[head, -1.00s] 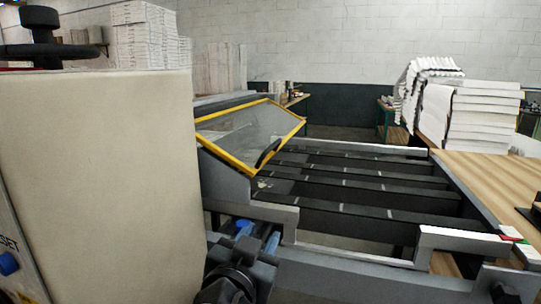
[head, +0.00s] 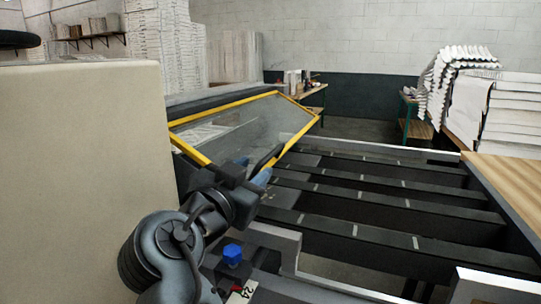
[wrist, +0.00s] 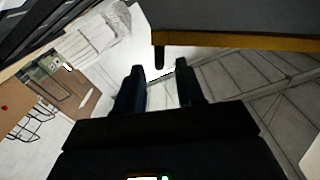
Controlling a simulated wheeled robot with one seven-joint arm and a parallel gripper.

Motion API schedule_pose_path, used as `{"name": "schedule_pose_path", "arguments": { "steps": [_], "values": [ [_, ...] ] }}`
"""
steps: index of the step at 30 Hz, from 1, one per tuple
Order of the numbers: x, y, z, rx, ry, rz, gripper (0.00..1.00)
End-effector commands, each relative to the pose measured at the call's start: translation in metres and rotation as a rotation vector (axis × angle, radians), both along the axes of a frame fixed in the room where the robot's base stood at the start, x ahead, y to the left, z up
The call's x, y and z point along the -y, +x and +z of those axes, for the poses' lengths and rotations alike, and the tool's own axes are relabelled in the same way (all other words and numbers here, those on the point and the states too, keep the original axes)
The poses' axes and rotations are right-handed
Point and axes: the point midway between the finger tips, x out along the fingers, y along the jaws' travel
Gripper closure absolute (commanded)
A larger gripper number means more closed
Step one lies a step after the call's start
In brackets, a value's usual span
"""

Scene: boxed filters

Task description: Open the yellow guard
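The yellow guard (head: 197,153) is a slanted clear panel in a yellow frame, lying down over the left end of the machine bed. Its black handle (head: 268,159) sits on the lower right part of the frame. My gripper (head: 258,172) is beside the handle, near the frame's lower edge. In the wrist view my gripper (wrist: 161,84) is open and empty, its two fingers apart. There the handle (wrist: 160,56) sticks out from the guard's yellow edge (wrist: 235,42), just beyond the fingertips and between them. Contact cannot be seen.
Dark slats (head: 375,205) of the machine bed spread to the right. A beige cabinet (head: 80,180) stands close on the left. A blue knob (head: 232,253) is below my arm. Paper stacks (head: 515,110) stand by a wooden table (head: 505,175) on the right.

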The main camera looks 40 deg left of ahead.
Motion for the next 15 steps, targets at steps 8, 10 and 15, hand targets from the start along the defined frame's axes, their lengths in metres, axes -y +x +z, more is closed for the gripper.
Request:
{"name": "schedule_pose_path", "arguments": {
  "steps": [8, 10, 15],
  "values": [
    [-0.009, 0.042, 0.002, -0.002, -0.001, -0.003, 0.62],
    [-0.011, 0.051, 0.002, 0.0, -0.001, -0.002, 0.62],
    [-0.015, 0.065, 0.001, 0.0, 0.0, -0.001, 0.62]
  ]
}}
